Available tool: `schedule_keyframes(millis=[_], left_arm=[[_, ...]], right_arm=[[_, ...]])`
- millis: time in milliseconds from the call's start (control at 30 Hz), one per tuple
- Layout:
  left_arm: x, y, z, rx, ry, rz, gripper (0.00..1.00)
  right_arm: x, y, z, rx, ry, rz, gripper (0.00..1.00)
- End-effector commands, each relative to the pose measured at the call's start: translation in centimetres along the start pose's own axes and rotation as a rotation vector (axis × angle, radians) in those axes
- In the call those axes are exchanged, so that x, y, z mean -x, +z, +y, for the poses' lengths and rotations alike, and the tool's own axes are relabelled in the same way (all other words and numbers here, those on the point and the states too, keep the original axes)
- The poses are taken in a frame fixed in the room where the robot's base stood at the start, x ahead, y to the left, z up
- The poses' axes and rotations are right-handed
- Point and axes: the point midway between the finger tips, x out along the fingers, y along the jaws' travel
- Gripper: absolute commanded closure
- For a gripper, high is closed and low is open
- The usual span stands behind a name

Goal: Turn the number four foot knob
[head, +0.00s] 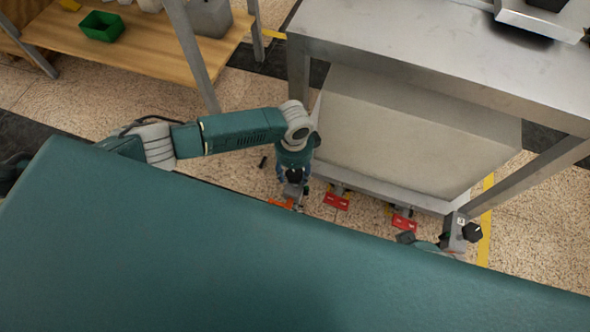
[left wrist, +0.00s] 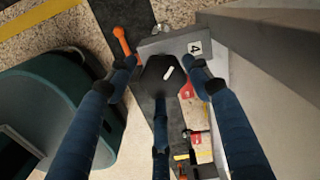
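The number four foot knob (left wrist: 158,76) is black, with a white mark on top, in the left wrist view. It stands beside a grey bracket with a "4" label (left wrist: 195,47). My left gripper (left wrist: 161,68) has its blue, dark-tipped fingers spread around the knob. The side fingertips look slightly apart from it, and a third finger reaches in from below. In the head view my left gripper (head: 294,185) points down at the near left corner of the grey block's base. There my gripper hides most of the knob.
A grey block (head: 410,135) stands under a metal table (head: 440,45). Red pedals (head: 336,201) line its near side. An orange lever (left wrist: 122,42) lies close to the knob. Another black knob (head: 473,231) is at the right corner. A wooden shelf (head: 130,50) stands back left.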

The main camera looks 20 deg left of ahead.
Motion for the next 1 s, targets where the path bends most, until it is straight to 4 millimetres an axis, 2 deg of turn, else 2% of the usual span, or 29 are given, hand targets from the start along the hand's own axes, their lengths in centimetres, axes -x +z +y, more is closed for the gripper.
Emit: schedule_keyframes(millis=[300,433,567,800,1000], left_arm=[[0.2,-0.2,-0.1,0.0,-0.003,0.006,0.39],[1.1,-0.2,-0.2,0.0,-0.004,0.007,0.39],[3.3,-0.2,-0.2,-0.001,-0.006,0.009,0.39],[8.4,-0.1,-0.2,0.0,-0.005,0.007,0.39],[11.2,-0.1,-0.1,0.001,-0.003,0.005,0.39]], right_arm=[[0.1,-0.1,0.0,0.0,-0.001,0.002,1.0],[0.1,-0.1,0.0,0.001,-0.001,0.003,1.0],[0.1,-0.1,0.0,0.0,0.0,0.002,1.0],[0.0,0.0,0.0,0.0,0.0,0.001,1.0],[0.0,0.0,0.0,0.0,0.0,0.001,1.0]])
